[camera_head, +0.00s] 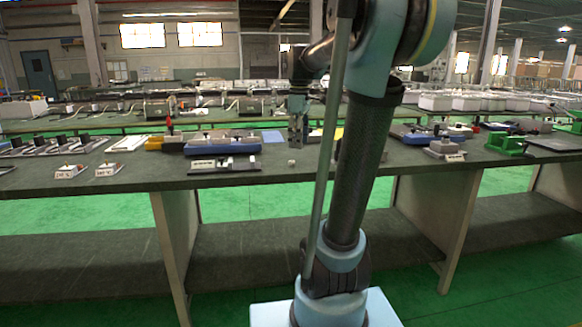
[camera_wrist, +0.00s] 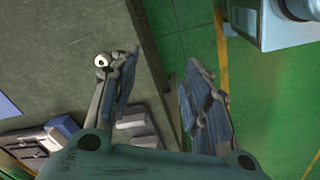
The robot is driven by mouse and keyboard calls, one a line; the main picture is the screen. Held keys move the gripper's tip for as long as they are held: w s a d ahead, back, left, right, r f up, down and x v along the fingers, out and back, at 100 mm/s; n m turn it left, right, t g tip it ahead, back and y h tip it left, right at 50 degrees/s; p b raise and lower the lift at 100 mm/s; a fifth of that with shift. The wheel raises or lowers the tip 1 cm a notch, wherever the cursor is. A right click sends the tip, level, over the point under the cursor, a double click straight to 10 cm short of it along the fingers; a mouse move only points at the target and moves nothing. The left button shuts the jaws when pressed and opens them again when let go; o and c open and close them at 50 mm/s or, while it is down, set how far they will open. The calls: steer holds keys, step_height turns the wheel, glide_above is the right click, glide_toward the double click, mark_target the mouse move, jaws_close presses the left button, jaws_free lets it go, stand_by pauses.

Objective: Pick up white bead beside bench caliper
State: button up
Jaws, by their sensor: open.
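The white bead (camera_head: 291,162) is a tiny pale piece on the dark bench top near its front edge. In the wrist view it is a small round bead with a dark centre (camera_wrist: 101,60), just left of my left finger; I cannot tell if they touch. A low grey-and-black device, likely the bench caliper (camera_head: 222,167), lies left of the bead along the front edge. My gripper (camera_head: 298,146) points down over the bench near the bead. In the wrist view its fingers (camera_wrist: 160,70) are apart and nothing shows between them; the right one appears over the green floor.
A blue-based grey device (camera_head: 222,142) stands behind the caliper, with a blue sheet (camera_head: 272,137) at its right. Two small label signs (camera_head: 70,171) are at the left front. The bench top (camera_wrist: 60,60) around the bead is mostly clear.

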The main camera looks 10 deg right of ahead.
steer(key=w+r+n, duration=0.5)
steer(key=w+n, duration=0.1)
steer(key=w, duration=0.7)
glide_above(292, 164)
steer(key=w, duration=0.2)
steer(key=shift+g, duration=0.4)
steer(key=f, duration=1.1)
steer(key=shift+s+d+f, duration=0.15)
steer(key=shift+d, duration=0.05)
steer(key=shift+s+d+f, duration=0.15)
steer(key=shift+f, duration=1.3)
steer(key=shift+s+d+f, duration=0.1)
steer(key=shift+d+f, duration=0.05)
steer(key=shift+f, duration=1.25)
steer(key=c, duration=0.9)
